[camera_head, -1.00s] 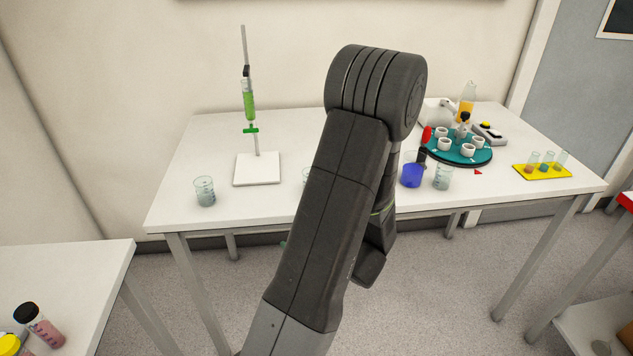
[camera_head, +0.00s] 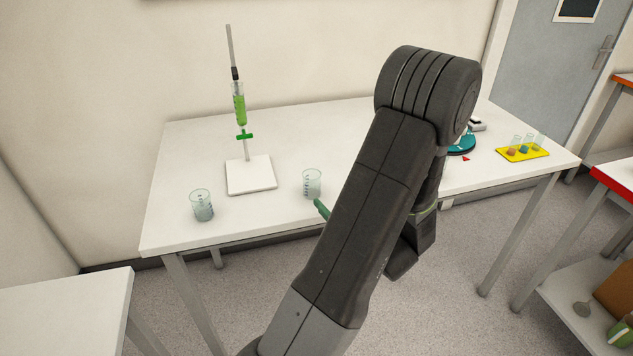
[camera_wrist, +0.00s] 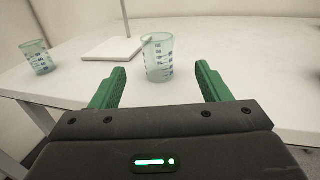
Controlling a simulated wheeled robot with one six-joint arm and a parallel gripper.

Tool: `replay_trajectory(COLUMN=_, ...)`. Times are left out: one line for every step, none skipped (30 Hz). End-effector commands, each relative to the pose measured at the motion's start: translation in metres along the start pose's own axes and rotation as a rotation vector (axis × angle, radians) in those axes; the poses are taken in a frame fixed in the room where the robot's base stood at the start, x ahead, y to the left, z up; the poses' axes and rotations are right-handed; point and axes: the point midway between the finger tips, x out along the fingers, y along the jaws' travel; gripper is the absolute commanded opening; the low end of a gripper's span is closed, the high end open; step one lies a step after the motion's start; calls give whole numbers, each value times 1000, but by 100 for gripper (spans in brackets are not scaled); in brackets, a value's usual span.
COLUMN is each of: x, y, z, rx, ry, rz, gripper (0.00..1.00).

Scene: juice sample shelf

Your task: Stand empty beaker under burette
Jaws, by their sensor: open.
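The burette (camera_head: 240,103) holds green liquid and stands upright on a rod over its white base plate (camera_head: 251,176), with a green tap. One clear beaker (camera_head: 312,183) stands on the table to the right of the plate; the wrist view shows it (camera_wrist: 157,58) empty, with blue marks, ahead of the gap between my fingers. A second clear beaker (camera_head: 202,206) stands left of the plate, and also in the wrist view (camera_wrist: 38,57). My gripper (camera_wrist: 160,86) is open and empty, its green fingers short of the nearer beaker. My arm hides most of the gripper in the head view.
The white table (camera_head: 190,150) has free room around the plate. At the right are a teal carousel (camera_head: 462,144), partly hidden by my arm, and a yellow rack (camera_head: 522,152) with tubes. Another white table (camera_head: 70,300) is at lower left.

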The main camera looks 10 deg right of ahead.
Motion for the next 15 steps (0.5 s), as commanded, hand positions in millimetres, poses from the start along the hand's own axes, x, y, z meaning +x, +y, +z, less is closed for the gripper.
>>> replay_trajectory(x=8, y=1, z=1, rx=0, ry=1, rz=5, gripper=70)
replay_trajectory(x=13, y=1, z=1, rx=-1, ry=1, rz=5, gripper=70)
replay_trajectory(x=20, y=2, z=2, rx=-1, ry=0, rz=6, gripper=70)
replay_trajectory(x=26, y=2, z=2, rx=-1, ry=0, rz=7, gripper=70)
replay_trajectory(x=32, y=2, z=2, rx=-1, ry=0, rz=6, gripper=70)
replay_trajectory(x=40, y=2, z=2, rx=0, ry=1, rz=6, gripper=70)
replay_trajectory(x=45, y=2, z=2, rx=-1, ry=1, rz=6, gripper=70)
replay_trajectory(x=51, y=2, z=2, rx=-1, ry=0, rz=6, gripper=70)
replay_trajectory(x=57, y=2, z=2, rx=-1, ry=1, rz=6, gripper=70)
replay_trajectory(x=62, y=2, z=2, rx=-1, ry=1, rz=5, gripper=70)
replay_trajectory(x=66, y=1, z=1, rx=-1, ry=1, rz=4, gripper=70)
replay_trajectory(x=70, y=1, z=1, rx=-1, ry=1, rz=4, gripper=70)
replay_trajectory(x=73, y=2, z=1, rx=-1, ry=1, rz=4, gripper=70)
replay_trajectory(x=75, y=1, z=0, rx=-1, ry=1, rz=3, gripper=70)
replay_trajectory(x=77, y=1, z=0, rx=0, ry=1, rz=2, gripper=70)
